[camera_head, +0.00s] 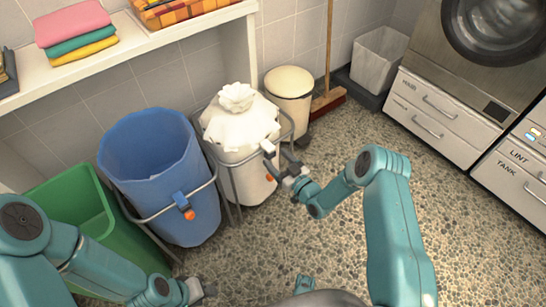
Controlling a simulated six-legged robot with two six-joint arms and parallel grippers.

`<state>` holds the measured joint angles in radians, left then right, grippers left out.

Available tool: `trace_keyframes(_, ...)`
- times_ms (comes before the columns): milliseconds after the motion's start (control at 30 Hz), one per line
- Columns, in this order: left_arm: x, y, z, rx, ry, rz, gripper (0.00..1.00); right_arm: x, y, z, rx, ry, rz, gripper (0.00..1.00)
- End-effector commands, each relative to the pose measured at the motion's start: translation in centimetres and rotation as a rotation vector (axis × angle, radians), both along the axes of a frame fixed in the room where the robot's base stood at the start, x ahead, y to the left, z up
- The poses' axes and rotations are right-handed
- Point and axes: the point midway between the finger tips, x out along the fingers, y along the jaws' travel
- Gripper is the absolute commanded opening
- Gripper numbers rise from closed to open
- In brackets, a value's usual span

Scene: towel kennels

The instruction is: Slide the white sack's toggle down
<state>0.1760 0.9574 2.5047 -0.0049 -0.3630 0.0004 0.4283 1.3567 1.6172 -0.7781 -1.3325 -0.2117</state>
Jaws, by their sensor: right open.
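The white sack (238,132) stands upright in a metal frame at the middle, its top gathered into a ruffled tuft. A small orange spot (269,177) shows low on its right side, probably part of its toggle; the rest of the toggle is hidden behind my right gripper. My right gripper (272,159) is open at the right side of the sack, just in front of it; I cannot tell whether it touches. My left gripper (203,292) is low at the bottom edge, away from the white sack, and its jaws are too small to judge.
The blue sack (150,150) with its own blue and orange toggle (184,205) stands left of the white one. A green bin (70,205) is further left. A cream lidded bin (289,83) and a broom (328,100) stand behind. Speckled floor is clear at right.

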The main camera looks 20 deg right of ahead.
Motion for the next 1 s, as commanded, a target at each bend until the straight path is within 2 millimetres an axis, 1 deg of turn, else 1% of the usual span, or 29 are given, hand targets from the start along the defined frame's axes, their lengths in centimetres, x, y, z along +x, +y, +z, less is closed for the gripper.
trace_keyframes(33,0.0,0.0,-0.4,0.0,0.0,0.0,0.43,0.8,0.3,-0.1,-0.001,-0.004,0.001,0.68)
trace_keyframes(100,0.0,0.0,-0.5,0.0,0.0,0.0,0.43,1.5,0.6,-0.1,-0.001,-0.003,0.001,0.68)
trace_keyframes(200,0.0,0.0,-0.6,0.0,0.0,0.0,0.43,2.2,0.8,0.0,-0.001,-0.001,0.0,0.68)
trace_keyframes(333,0.0,0.0,-0.6,0.0,0.0,0.0,0.43,2.6,0.9,0.0,-0.001,0.0,-0.001,0.68)
trace_keyframes(567,0.0,0.0,-0.6,0.0,0.0,0.0,0.43,2.6,0.9,0.0,0.0,0.0,0.0,0.68)
trace_keyframes(600,0.0,0.0,-0.6,0.0,0.0,0.0,0.43,2.6,0.9,0.0,0.0,0.0,0.0,0.55)
trace_keyframes(667,0.0,0.0,-0.6,0.0,0.0,0.0,0.43,2.6,0.9,0.0,0.0,0.0,0.0,0.36)
trace_keyframes(700,0.0,0.0,-0.6,0.0,0.0,0.0,0.43,2.6,0.9,0.0,0.0,0.0,0.0,0.23)
trace_keyframes(767,0.0,0.0,-0.6,0.0,0.0,0.0,0.43,2.6,0.9,0.0,0.0,0.0,0.0,0.03)
trace_keyframes(800,0.0,0.0,-0.6,0.0,0.0,0.0,0.43,2.6,0.9,0.0,0.0,0.0,0.0,0.0)
trace_keyframes(1000,0.0,0.0,-1.2,0.0,0.0,0.0,0.43,2.6,0.9,-0.6,0.0,0.0,0.0,0.0)
